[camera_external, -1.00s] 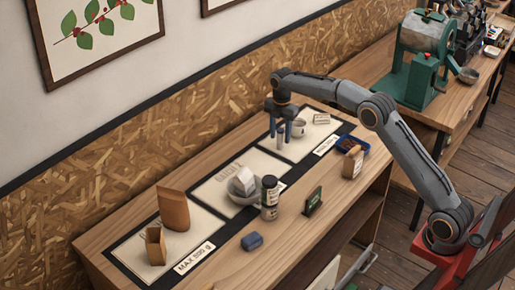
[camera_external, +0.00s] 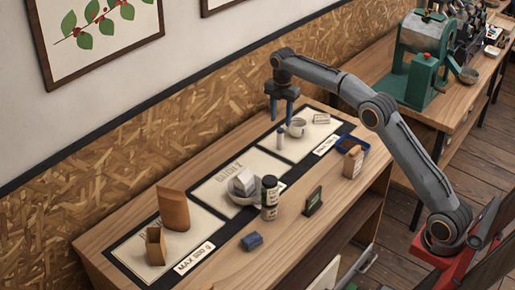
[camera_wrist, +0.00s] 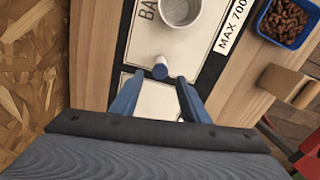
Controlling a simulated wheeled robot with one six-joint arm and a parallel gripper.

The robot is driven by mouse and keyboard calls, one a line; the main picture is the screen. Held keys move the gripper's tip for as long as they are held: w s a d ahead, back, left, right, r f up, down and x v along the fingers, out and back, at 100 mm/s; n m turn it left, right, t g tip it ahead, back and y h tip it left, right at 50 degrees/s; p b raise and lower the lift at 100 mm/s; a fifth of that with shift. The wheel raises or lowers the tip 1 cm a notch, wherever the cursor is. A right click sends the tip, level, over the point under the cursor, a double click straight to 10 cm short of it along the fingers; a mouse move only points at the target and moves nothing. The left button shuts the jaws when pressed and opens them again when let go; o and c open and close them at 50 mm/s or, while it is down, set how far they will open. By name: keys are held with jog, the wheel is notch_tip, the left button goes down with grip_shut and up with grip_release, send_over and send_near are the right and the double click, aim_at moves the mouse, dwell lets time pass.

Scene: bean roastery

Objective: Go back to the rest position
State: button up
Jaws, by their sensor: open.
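My gripper (camera_external: 282,110) is open and empty above the far part of the workbench, with its blue fingers pointing down. A small pale cylinder (camera_external: 281,139) stands upright just below it, near the dark border between two mat panels. In the wrist view my gripper (camera_wrist: 158,88) has its fingers spread apart, and the cylinder (camera_wrist: 160,71) with its pale round top shows just beyond them. A white mug (camera_external: 298,127) stands close by on the far panel; it also shows in the wrist view (camera_wrist: 181,10).
A green machine (camera_external: 412,82) stands on another bench.

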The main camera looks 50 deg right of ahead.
jog(key=shift+s+a+m, duration=0.25)
jog(key=shift+s+m, duration=0.15)
jog(key=shift+s, duration=0.05)
jog(key=s+a+f+m+p, duration=0.1)
jog(key=s+a+f+m, duration=0.2)
jog(key=s, duration=1.2)
jog(key=s+a+f+m+p, duration=0.1)
jog(key=s+f+m, duration=0.5)
jog(key=s, duration=0.9)
jog(key=s+a+f+m+p, duration=0.1)
jog(key=s+a+f+m, duration=0.3)
jog(key=s+m, duration=0.6)
jog(key=s, duration=0.5)
jog(key=shift+s+a+f, duration=0.3)
jog(key=shift+a+f, duration=0.05)
jog(key=shift+f, duration=0.05)
